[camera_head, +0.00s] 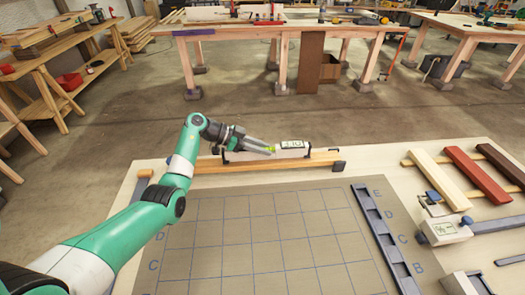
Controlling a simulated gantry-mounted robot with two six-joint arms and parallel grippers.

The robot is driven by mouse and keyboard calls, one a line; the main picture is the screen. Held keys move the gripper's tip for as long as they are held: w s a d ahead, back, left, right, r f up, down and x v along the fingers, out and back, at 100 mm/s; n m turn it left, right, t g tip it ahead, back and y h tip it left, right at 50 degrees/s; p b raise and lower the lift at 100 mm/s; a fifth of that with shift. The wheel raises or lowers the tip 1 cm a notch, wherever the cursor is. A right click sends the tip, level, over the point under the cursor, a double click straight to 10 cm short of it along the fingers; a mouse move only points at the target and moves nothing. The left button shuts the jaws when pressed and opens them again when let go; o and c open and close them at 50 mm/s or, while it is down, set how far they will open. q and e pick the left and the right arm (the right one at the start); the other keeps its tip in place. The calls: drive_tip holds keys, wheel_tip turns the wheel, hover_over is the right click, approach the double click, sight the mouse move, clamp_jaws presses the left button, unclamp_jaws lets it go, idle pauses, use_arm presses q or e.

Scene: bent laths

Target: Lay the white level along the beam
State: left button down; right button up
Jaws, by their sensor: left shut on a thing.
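The white level (292,144) has a small display facing me and lies lengthwise along the wooden beam (300,159) at the far edge of the bench. Dark pieces show near both ends of the level, at the beam's top. I cannot tell whether the level rests fully on the beam. My left gripper (270,149) comes in from the left and is shut on the level near its middle, covering part of it. A small green spot shows by the fingertips. My right gripper is not in view.
A gridded mat (265,235) lies in front of the beam, with a dark slotted rail (385,235) on its right. White, red and brown laths (476,173) lie at the right, near a clamp-like gauge with a display (445,231). The mat is clear.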

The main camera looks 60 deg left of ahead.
use_arm(q)
drive_tip(key=shift+f+p, duration=0.3)
drive_tip(key=shift+p, duration=0.1)
drive_tip(key=c, duration=0.7)
unclamp_jaws()
drive_tip(key=shift+f, duration=0.15)
